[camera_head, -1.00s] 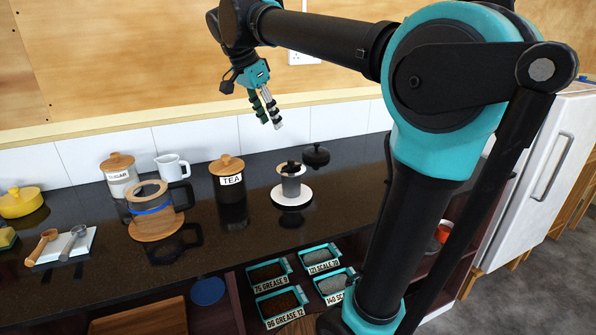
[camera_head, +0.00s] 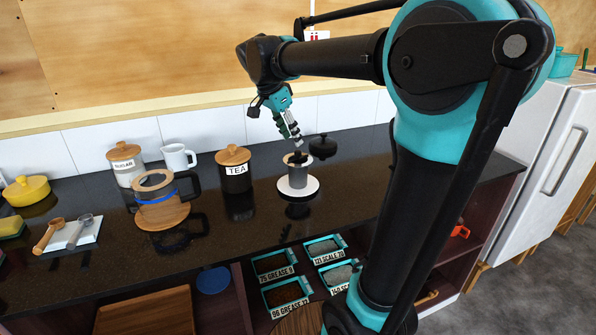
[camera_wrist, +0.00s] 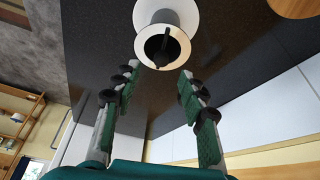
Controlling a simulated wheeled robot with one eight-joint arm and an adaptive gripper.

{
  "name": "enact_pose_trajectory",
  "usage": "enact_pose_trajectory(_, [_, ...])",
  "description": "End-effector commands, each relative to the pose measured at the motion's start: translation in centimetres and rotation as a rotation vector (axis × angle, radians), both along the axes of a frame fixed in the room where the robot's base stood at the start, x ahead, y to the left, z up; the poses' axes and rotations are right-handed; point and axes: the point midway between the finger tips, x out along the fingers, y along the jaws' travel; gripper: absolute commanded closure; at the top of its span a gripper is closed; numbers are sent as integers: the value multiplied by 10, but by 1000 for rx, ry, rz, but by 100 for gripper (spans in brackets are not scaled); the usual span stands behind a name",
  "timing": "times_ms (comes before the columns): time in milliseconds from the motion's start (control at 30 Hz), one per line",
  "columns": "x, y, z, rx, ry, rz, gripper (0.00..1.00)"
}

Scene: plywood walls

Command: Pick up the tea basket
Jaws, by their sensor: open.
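The tea basket, a small grey cylinder (camera_head: 299,178) with a black bar handle at its top and a pale rim, stands upright on a round white saucer (camera_head: 312,189) on the dark counter. In the wrist view, the basket (camera_wrist: 165,18) sits at the top centre, with its rim and handle towards me, on the white saucer (camera_wrist: 194,10). My gripper (camera_head: 296,137) is above the basket, pointing down and slightly right. Its two green-padded fingers (camera_wrist: 158,72) are open with nothing between them, apart from the basket.
A black lid (camera_head: 323,145) lies close behind the basket. A TEA jar (camera_head: 234,171), SUGAR jar (camera_head: 125,166), white jug (camera_head: 177,157) and wood-lidded glass pot (camera_head: 158,202) stand to the left. Teal grease bins (camera_head: 286,292) sit below the counter. The counter front is clear.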

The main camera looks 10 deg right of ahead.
Motion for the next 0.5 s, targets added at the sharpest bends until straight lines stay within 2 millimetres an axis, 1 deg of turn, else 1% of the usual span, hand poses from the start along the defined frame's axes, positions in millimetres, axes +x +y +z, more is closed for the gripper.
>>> enact_pose_trajectory(300, [10, -14, -37, 0, 0, -1, 58])
enact_pose_trajectory(400, [11, -17, -44, 0, 0, -1, 58])
enact_pose_trajectory(500, [11, -18, -46, 0, 0, -1, 58])
